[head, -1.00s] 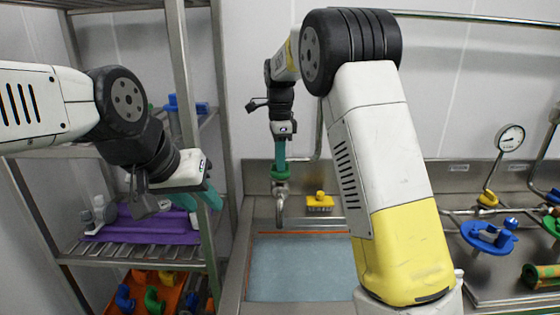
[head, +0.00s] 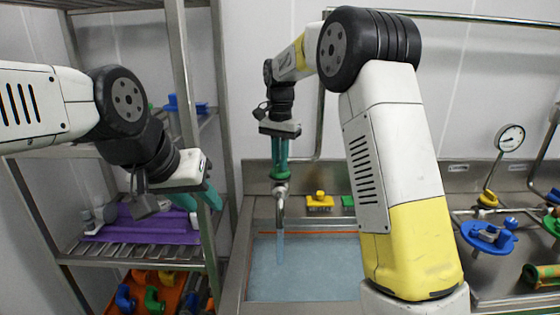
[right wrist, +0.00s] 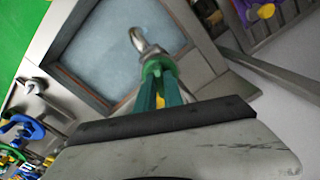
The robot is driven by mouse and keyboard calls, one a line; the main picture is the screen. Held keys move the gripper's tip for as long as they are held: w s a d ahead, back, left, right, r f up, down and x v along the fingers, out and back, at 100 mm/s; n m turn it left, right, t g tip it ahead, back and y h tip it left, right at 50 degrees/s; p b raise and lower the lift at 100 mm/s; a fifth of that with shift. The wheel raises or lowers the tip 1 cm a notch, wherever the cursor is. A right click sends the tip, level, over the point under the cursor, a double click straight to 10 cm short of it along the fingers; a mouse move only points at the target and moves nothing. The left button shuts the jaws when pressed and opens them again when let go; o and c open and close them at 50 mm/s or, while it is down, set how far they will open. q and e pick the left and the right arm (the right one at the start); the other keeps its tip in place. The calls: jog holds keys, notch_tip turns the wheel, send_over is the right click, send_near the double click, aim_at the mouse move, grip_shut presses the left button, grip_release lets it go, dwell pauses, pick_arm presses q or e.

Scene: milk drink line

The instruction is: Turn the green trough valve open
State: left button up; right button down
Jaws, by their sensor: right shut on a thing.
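The green trough valve (right wrist: 155,66) sits on top of the metal tap (head: 280,193) at the back of the trough (head: 262,239). My right gripper (head: 281,172) comes down from above, its teal fingers shut on the valve's green handle. The right wrist view shows the fingers closed around it and hiding part of it. A pale blue stream (head: 280,248) runs from the spout into the trough. My left gripper (head: 208,202) is by the shelf rack, its teal fingers apart and empty.
A yellow brush (head: 320,203) and a green item (head: 348,202) lie on the trough's back ledge. A metal shelf rack (head: 185,105) with a purple tray (head: 135,228) stands at the left. A blue valve part (head: 488,236) and a gauge (head: 510,138) are at the right.

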jog(key=n, duration=0.5)
jog(key=shift+n, duration=0.4)
dwell(0.3)
jog(key=c, duration=1.5)
grip_release()
jog(key=shift+o, duration=0.2)
notch_tip(320, 180, up, 7)
jog(key=shift+r, duration=0.45)
